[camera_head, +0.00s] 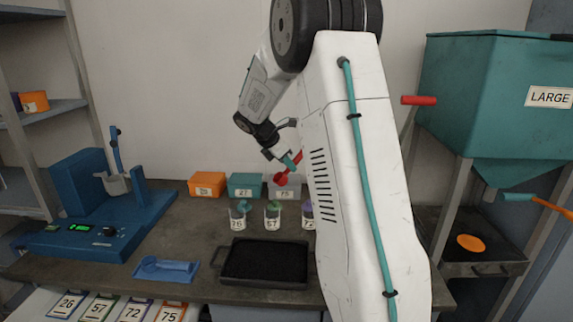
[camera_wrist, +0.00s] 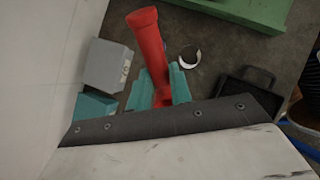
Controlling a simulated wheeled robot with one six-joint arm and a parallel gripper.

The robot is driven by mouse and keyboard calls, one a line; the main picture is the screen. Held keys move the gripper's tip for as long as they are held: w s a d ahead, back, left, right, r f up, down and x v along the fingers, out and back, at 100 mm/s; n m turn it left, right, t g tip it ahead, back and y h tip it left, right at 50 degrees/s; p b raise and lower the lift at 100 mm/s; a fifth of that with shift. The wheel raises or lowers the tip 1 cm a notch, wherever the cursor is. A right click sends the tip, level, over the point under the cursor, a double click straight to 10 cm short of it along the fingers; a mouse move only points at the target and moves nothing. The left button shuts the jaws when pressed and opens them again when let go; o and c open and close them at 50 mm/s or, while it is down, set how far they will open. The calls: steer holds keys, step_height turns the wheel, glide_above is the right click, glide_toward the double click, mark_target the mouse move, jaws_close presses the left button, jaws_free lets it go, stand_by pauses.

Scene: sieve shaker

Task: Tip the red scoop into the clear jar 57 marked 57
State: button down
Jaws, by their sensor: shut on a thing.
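The red scoop (camera_head: 281,179) is held in my gripper (camera_head: 290,160), in front of the wall above the back of the bench. In the wrist view the scoop (camera_wrist: 149,45) runs between the teal fingers of my gripper (camera_wrist: 158,90), which are shut on it. The clear jar 57 (camera_head: 272,217) stands upright on the bench, below and slightly left of the scoop, and is apart from it. It has a white label and looks green near the top. I cannot tell what is in the scoop. In the wrist view, one round-mouthed jar, its number unreadable, shows right of the scoop.
Similar jars stand left (camera_head: 237,218) and right (camera_head: 308,216) of jar 57; my arm partly covers the right one. Orange (camera_head: 207,185), teal (camera_head: 245,185) and grey bins line the back. A black tray (camera_head: 264,263) lies in front. A blue machine (camera_head: 85,210) stands left.

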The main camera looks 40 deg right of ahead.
steer(key=y, duration=0.1)
steer(key=d+y, duration=0.1)
steer(key=y, duration=0.1)
steer(key=shift+s+d+f+t, duration=0.25)
steer(key=shift+f+t, duration=0.1)
steer(key=shift+t, duration=0.05)
steer(key=shift+d+f+y, duration=0.1)
steer(key=shift+y, duration=0.6)
steer(key=shift+s+d+f+t+y, duration=0.15)
steer(key=shift+f+t+y, duration=0.1)
steer(key=shift+y, duration=0.25)
steer(key=shift+s+d+f+t+y, duration=0.15)
steer(key=shift+t+y, duration=0.1)
steer(key=shift+y, duration=0.25)
steer(key=shift+w+f+t+y, duration=0.2)
steer(key=shift+t+y, duration=0.1)
steer(key=shift+y, duration=0.7)
